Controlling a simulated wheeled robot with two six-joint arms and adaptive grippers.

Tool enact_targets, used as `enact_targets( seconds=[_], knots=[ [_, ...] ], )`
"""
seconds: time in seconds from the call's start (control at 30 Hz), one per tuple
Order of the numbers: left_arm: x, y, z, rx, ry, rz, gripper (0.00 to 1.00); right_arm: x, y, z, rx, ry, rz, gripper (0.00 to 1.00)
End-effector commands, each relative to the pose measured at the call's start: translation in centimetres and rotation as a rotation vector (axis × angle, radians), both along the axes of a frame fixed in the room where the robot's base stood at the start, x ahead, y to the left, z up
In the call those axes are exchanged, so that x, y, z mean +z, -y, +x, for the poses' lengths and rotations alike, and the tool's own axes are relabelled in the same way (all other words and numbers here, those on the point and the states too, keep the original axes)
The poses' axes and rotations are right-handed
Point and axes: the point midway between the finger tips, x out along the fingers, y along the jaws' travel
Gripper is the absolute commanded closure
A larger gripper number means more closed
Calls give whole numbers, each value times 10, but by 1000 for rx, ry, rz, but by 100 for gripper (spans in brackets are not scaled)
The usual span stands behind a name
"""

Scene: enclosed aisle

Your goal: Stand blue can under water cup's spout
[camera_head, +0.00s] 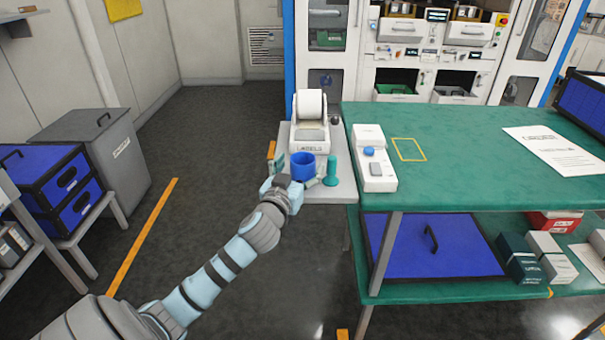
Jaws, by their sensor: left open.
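The blue can (303,168) stands upright on the small grey side table, in front of the label printer. My left gripper (291,184) is open at the near side of the can, with its fingers low by the can's base. I cannot tell whether they touch it. A teal upright piece with a round foot (331,170) stands just right of the can. I cannot make out a water cup or a spout. My right gripper is not in view.
The label printer (311,133) stands behind the can. A white device with a blue button (376,170) sits on the green workbench (455,170) to the right. A yellow-outlined square (409,150) and a paper (556,149) lie there. The bench's middle is clear.

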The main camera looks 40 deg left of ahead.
Motion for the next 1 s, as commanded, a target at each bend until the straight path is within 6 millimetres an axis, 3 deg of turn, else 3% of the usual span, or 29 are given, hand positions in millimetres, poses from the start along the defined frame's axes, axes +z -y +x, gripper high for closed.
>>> enact_targets(
  seconds=[0.13, 0.33, 0.7, 1.0],
  knots=[
    [0, -7, 20, -1, 0, -1, 24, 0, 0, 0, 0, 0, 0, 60],
    [0, -7, 22, -2, -1, 0, 24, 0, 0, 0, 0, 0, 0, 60],
    [0, -7, 22, -2, -1, 1, 81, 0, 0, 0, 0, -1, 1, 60],
    [7, -7, 22, -1, 0, 0, 82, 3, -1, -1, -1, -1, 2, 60]
  ],
)
